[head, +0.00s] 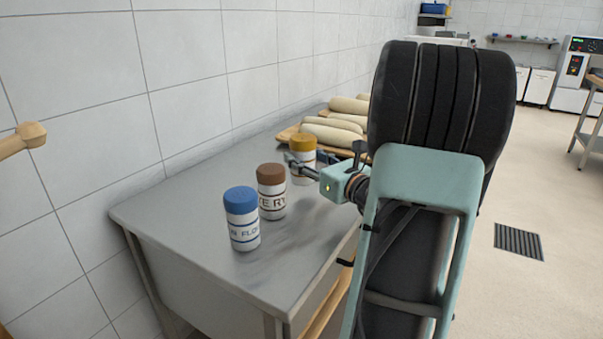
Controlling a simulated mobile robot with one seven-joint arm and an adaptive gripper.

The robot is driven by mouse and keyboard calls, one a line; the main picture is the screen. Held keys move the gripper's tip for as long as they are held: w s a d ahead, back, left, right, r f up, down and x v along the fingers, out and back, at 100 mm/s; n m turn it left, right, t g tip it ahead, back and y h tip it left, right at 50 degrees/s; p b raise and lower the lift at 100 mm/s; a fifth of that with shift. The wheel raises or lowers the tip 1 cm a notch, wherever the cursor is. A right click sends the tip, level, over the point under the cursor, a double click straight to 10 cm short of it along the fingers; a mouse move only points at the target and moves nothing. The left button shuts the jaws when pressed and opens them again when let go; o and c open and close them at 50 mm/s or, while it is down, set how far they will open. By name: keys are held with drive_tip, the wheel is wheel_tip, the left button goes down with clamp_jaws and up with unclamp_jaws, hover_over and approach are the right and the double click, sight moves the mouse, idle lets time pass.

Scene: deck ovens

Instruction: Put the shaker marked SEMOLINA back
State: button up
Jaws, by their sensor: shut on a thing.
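A white shaker with a mustard-yellow lid (302,145) stands upright at the far end of a row of shakers on the steel table (190,222). My gripper (305,164) reaches in from the right and is shut on this shaker, its fingers at the body below the lid. The shaker's label is hidden, so I cannot read its marking. I cannot tell whether its base touches the table. A brown-lidded shaker (271,190), its label partly reading RY, stands just nearer. A blue-lidded shaker (241,218), its label partly reading FLO, stands nearest.
Long pale loaves (331,134) lie on wooden boards behind the yellow-lidded shaker. A tiled wall (190,60) runs along the table's left side. A wooden handle (22,139) juts in at left. Open floor with a drain grate (518,241) lies to the right.

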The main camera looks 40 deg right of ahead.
drive_tip(key=shift+w+f+b, duration=0.15)
drive_tip(key=shift+f+b, duration=0.1)
drive_tip(key=shift+f, duration=0.65)
drive_tip(key=shift+w+f+b, duration=0.1)
drive_tip(key=shift+f+b, duration=0.15)
drive_tip(key=shift+f, duration=0.65)
drive_tip(key=shift+f, duration=0.15)
drive_tip(key=o, duration=1.3)
drive_tip(key=shift+s+r, duration=0.1)
drive_tip(key=shift+r, duration=0.1)
drive_tip(key=s+p, duration=0.1)
drive_tip(key=s, duration=1.1)
drive_tip(key=shift+f+p, duration=0.1)
drive_tip(key=shift+p, duration=0.3)
